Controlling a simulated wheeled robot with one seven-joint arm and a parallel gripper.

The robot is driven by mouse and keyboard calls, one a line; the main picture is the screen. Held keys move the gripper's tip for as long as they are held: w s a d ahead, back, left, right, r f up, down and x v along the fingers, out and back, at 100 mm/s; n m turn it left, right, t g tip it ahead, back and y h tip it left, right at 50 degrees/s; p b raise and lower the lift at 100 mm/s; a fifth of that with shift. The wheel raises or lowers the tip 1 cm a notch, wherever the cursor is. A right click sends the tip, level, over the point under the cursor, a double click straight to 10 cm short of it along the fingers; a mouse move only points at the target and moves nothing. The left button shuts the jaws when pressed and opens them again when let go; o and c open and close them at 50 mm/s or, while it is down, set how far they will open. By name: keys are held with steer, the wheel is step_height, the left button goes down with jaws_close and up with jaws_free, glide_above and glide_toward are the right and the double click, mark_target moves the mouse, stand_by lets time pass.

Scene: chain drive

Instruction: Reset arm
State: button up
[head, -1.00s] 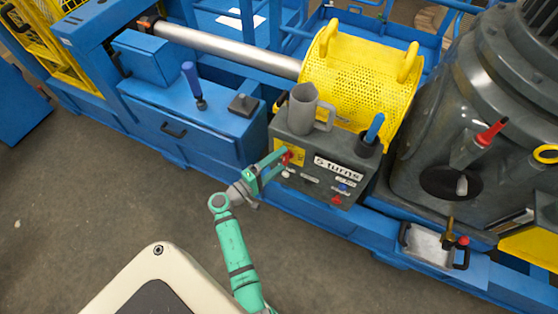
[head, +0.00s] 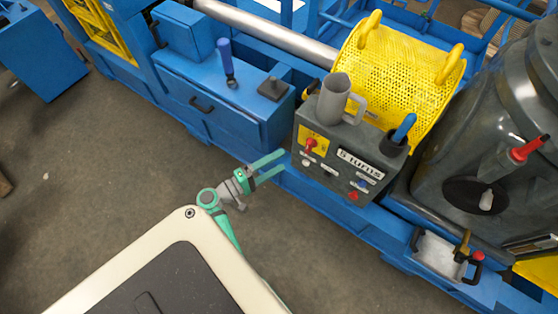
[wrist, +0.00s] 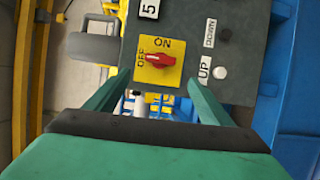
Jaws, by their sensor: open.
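My green gripper (head: 275,167) is open and empty in the head view, just left of the grey control box (head: 320,181) and apart from it. My arm runs down from it behind my pale body cover. In the wrist view, the two fingers (wrist: 160,92) stand apart, with the control box (wrist: 245,75) ahead of them. A red rotary switch (wrist: 160,60) on a yellow ON/OFF plate lies in line with the gap between the fingers. It also shows in the head view on the box's front (head: 311,142).
A grey jug (head: 334,98) and a blue-handled tool in a dark cup (head: 398,134) stand on the box. A yellow perforated guard (head: 400,75) is behind. A blue cabinet with a lever (head: 226,62) is to the left. The grey floor (head: 130,170) in front is clear.

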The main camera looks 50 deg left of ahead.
stand_by(0.4)
steer(key=s+d+f+m+g+y, duration=0.25)
steer(key=d+f+g, duration=0.25)
steer(key=d+f, duration=0.65)
steer(key=s+d+f+m+g+y, duration=0.2)
steer(key=s+d+m+g, duration=0.1)
steer(key=s+d, duration=0.4)
steer(key=s+d+r+m+t, duration=0.2)
steer(key=d+r, duration=0.3)
steer(key=r, duration=0.3)
steer(key=s+d+r+m+t+h, duration=0.1)
steer(key=s+d+r+m, duration=0.2)
steer(key=d+r+m, duration=0.2)
steer(key=s+d+r+m+t, duration=0.2)
steer(key=d+r+m, duration=0.2)
steer(key=r, duration=0.8)
steer(key=shift+s+d+t+h, duration=0.3)
steer(key=shift+s+d+h, duration=0.05)
steer(key=shift+d, duration=0.85)
